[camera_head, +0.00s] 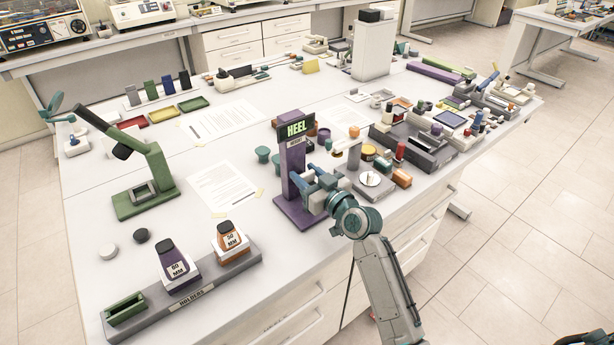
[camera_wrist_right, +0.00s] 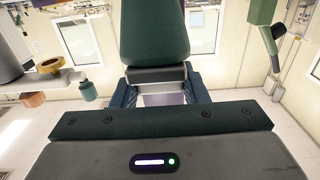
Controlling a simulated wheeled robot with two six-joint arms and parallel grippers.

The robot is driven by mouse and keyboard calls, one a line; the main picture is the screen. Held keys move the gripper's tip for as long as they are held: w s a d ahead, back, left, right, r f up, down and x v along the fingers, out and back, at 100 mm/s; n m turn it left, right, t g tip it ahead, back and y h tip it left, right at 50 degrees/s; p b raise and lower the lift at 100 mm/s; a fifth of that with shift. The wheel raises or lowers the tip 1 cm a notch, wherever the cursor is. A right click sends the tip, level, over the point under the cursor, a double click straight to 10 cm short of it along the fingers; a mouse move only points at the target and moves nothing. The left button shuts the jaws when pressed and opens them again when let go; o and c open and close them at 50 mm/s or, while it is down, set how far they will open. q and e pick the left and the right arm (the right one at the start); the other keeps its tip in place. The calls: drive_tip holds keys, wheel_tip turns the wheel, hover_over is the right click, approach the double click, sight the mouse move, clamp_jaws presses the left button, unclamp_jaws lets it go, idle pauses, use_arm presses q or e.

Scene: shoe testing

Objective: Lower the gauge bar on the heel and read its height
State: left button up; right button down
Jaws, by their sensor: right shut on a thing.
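The purple gauge stand (camera_head: 291,177) with the HEEL sign (camera_head: 297,128) stands upright near the table's front edge. My right gripper (camera_head: 314,181) is at the front of its post, low over the base. It is shut on a part that looks like the gauge bar, mostly hidden by the fingers in the head view. In the right wrist view the two fingers (camera_wrist_right: 160,92) flank a grey piece, with a dark green block (camera_wrist_right: 155,35) beyond it. The heel itself and any height reading cannot be made out. My left gripper is not in view.
A holder rack (camera_head: 190,295) with a purple 60 MM block (camera_head: 173,262) and an orange 50 MM block (camera_head: 230,238) lies at the front left. A green stand (camera_head: 150,198) is behind it. Trays, jars and tools crowd the right side. Papers (camera_head: 224,186) lie left of the stand.

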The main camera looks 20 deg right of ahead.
drive_tip(key=c, duration=0.8)
unclamp_jaws()
drive_tip(key=shift+c, duration=0.2)
drive_tip(key=b+v, duration=0.2)
drive_tip(key=v, duration=0.8)
drive_tip(key=shift+s+b, duration=0.35)
drive_tip(key=shift+s, duration=0.05)
drive_tip(key=shift+d, duration=0.15)
